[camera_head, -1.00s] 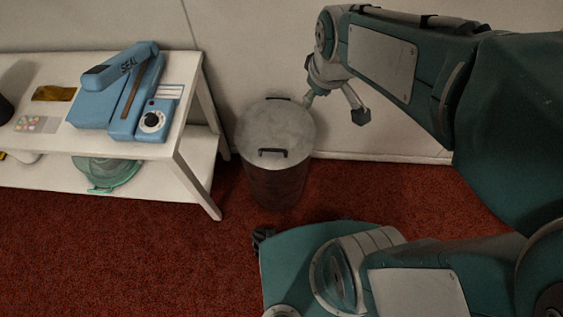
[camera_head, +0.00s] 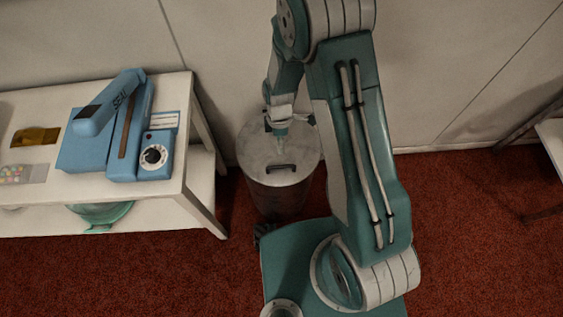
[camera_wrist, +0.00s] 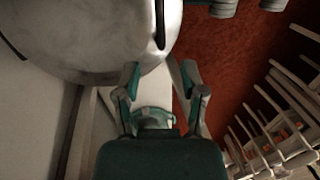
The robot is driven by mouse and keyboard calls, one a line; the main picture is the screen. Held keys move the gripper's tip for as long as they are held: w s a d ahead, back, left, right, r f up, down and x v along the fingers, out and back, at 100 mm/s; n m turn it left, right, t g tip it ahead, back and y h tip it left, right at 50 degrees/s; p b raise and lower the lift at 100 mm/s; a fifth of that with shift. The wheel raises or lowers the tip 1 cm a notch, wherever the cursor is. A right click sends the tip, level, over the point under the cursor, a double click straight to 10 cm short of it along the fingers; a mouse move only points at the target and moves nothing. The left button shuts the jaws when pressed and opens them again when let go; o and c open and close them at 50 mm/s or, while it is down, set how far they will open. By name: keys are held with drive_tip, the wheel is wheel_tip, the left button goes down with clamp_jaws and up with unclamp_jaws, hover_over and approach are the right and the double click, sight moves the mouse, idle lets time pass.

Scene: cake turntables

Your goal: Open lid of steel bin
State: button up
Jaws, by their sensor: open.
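The steel bin (camera_head: 272,200) stands upright on the red carpet by the wall, with its round grey lid (camera_head: 256,152) on top. A dark handle (camera_head: 280,168) lies near the lid's front edge. The lid fills the top left of the wrist view (camera_wrist: 75,35), with a dark handle bar (camera_wrist: 160,25) on it. My gripper (camera_head: 290,126) is over the back part of the lid, behind the front handle. In the wrist view my gripper (camera_wrist: 160,70) has its fingers apart at the lid's edge, with nothing between them. Contact with the lid cannot be told.
A white shelf table (camera_head: 205,150) stands close left of the bin, bearing a blue sealer (camera_head: 115,140). Another table (camera_head: 550,135) shows at the right edge. A white slatted rack (camera_wrist: 275,130) shows in the wrist view.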

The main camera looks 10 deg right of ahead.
hover_over(283, 163)
drive_tip(key=s, duration=0.2)
drive_tip(key=f, duration=0.9)
drive_tip(key=shift+s+a+f, duration=0.15)
drive_tip(key=shift+a+f, duration=0.05)
drive_tip(key=shift+f, duration=0.15)
drive_tip(key=shift+a+f, duration=0.25)
drive_tip(key=shift+f, duration=0.25)
drive_tip(key=shift+d, duration=0.1)
drive_tip(key=shift+d, duration=0.1)
clamp_jaws()
